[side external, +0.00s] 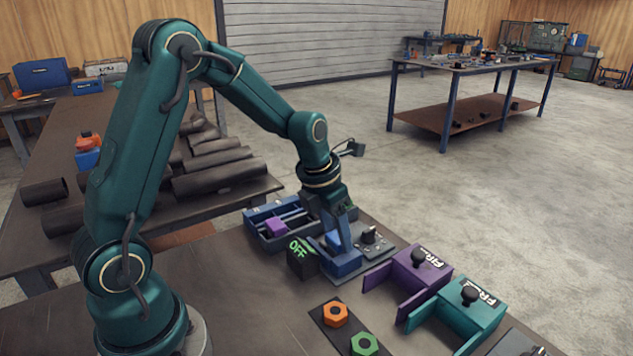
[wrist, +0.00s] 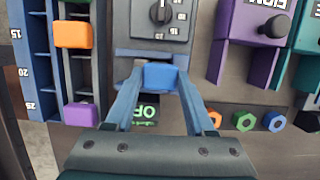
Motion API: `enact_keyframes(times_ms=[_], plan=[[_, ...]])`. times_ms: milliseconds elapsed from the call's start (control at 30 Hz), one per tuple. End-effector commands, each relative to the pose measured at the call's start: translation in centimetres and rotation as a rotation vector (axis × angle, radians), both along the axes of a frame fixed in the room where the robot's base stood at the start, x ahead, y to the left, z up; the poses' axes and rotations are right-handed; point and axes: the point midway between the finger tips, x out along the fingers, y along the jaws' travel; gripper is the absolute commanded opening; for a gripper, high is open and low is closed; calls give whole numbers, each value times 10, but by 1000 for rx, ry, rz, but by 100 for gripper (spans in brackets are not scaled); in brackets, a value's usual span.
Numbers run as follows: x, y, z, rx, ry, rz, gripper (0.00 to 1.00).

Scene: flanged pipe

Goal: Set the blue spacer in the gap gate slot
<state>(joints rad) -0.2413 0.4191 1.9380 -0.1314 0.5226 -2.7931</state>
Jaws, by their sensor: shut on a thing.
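The blue spacer (wrist: 160,76) is a small blue block held between the two fingertips of my gripper (wrist: 160,70) in the wrist view. My gripper (side external: 344,248) is low over the bench in the side view, beside the dial panel. A blue fixture (wrist: 150,53) lies just past the spacer, along the edge of the grey dial panel (wrist: 163,20); I take it for the gap gate. The fingers hide part of it. In the side view blue parts (side external: 345,266) overlap below my gripper, so I cannot tell how deep the spacer sits in the slot.
A blue rack (side external: 262,242) to the left holds a purple block (wrist: 80,114) and an orange block (wrist: 73,35). Purple (side external: 420,268) and teal (side external: 474,303) fixtures and coloured hex nuts (side external: 335,314) are to the right.

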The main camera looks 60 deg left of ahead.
Motion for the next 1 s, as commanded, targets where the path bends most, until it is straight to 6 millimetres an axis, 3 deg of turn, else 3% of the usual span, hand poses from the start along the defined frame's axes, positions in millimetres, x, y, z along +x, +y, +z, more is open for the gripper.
enact_keyframes(times_ms=[467,500,567,800,833,1000], plan=[[0,0,-3,0,-1,1,0],[0,0,-3,0,-1,1,66],[0,0,-3,0,-1,1,89],[0,0,-3,0,-1,1,89],[0,0,-3,0,1,0,100],[0,0,-3,0,1,0,100]])
